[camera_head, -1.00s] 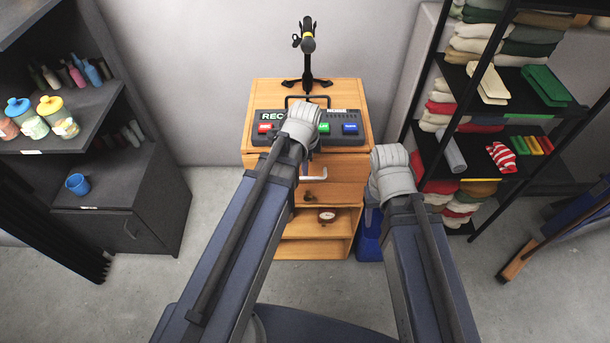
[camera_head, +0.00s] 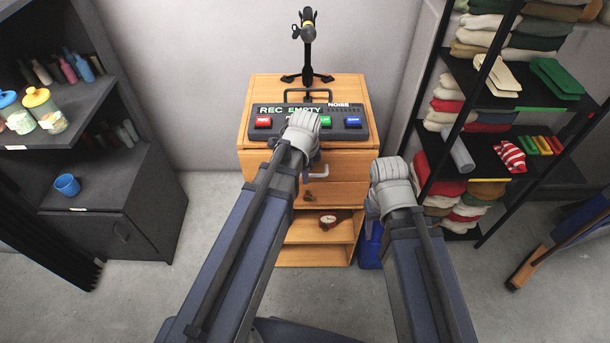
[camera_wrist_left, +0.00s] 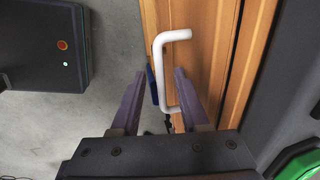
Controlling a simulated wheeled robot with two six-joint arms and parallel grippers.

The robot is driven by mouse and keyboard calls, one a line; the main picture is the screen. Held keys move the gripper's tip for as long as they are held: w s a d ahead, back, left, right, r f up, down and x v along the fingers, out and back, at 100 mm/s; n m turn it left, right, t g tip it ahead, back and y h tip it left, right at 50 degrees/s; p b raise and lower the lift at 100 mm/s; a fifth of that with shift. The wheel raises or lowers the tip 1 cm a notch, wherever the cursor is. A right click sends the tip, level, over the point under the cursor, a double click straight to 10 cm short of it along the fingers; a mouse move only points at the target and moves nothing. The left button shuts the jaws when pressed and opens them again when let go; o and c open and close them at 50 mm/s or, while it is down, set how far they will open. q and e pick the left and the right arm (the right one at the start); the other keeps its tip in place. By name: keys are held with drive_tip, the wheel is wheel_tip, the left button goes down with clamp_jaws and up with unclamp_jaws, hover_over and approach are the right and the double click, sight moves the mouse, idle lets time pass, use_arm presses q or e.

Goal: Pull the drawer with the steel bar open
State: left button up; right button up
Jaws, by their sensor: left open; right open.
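The steel bar (camera_head: 319,171) is a pale handle on the upper drawer (camera_head: 343,163) of the wooden cabinet; that drawer looks closed. In the left wrist view the bar (camera_wrist_left: 157,72) stands out from the wooden front as a bracket. My left gripper (camera_wrist_left: 159,76) is open, and in that view the bar lies between its two fingers, nearer the left part of the gap's middle. I cannot tell how deep it sits between them. My left wrist hides part of the drawer and the gripper in the head view. My right arm's jaws are hidden behind its wrist.
A lower drawer with a round knob (camera_head: 308,196) and an open shelf are below. A button panel (camera_head: 343,136) and a black stand (camera_head: 307,50) are on top. A dark shelf unit (camera_head: 115,225) stands left, a rack with folded cloths (camera_head: 480,95) right, a blue container (camera_head: 371,248) beside the cabinet.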

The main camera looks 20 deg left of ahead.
use_arm(q)
clamp_jaws()
idle(0.3)
idle(1.1)
